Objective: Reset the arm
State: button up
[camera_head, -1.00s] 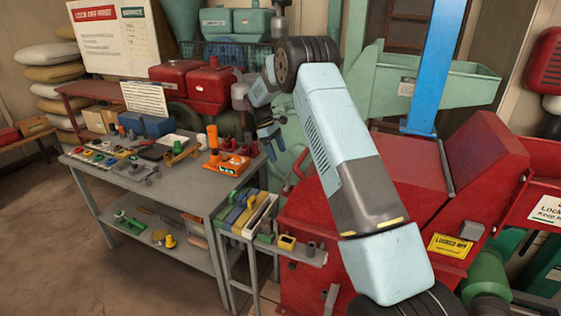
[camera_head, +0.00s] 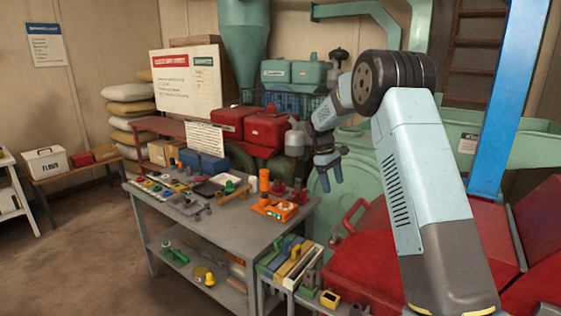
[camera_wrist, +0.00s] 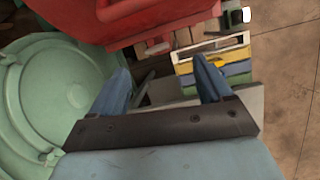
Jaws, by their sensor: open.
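My gripper (camera_head: 328,169) hangs at the end of my raised, bent arm, right of the workbench and in front of the green machine door, with its fingers pointing down. It is open and empty. In the wrist view its two blue fingers (camera_wrist: 162,90) stand apart with nothing held between them. Below and beyond them lie a grey shelf edge and a rack of coloured bars (camera_wrist: 220,68). The gripper touches nothing that I can see.
The grey workbench (camera_head: 240,228) carries small parts and an orange device (camera_head: 280,208). The red mill housing (camera_head: 375,265) stands under my arm. A round green door (camera_wrist: 50,95) is close left of the gripper in the wrist view. Open floor (camera_head: 85,245) lies at the left.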

jog(key=s+d+r+m+t+y, duration=0.1)
jog(key=s+r+m+t, duration=0.1)
jog(key=s+r, duration=0.8)
jog(key=s+d+r+m+t+y, duration=0.1)
jog(key=s+d+r+m, duration=0.15)
jog(key=s+r, duration=0.8)
jog(key=s+f+m+t, duration=0.2)
jog(key=s, duration=1.1)
jog(key=s+f+m+t+y, duration=0.1)
jog(key=s+f+m+t, duration=0.1)
jog(key=s, duration=1.1)
jog(key=shift+s+m, duration=0.35)
jog(key=shift+s, duration=0.05)
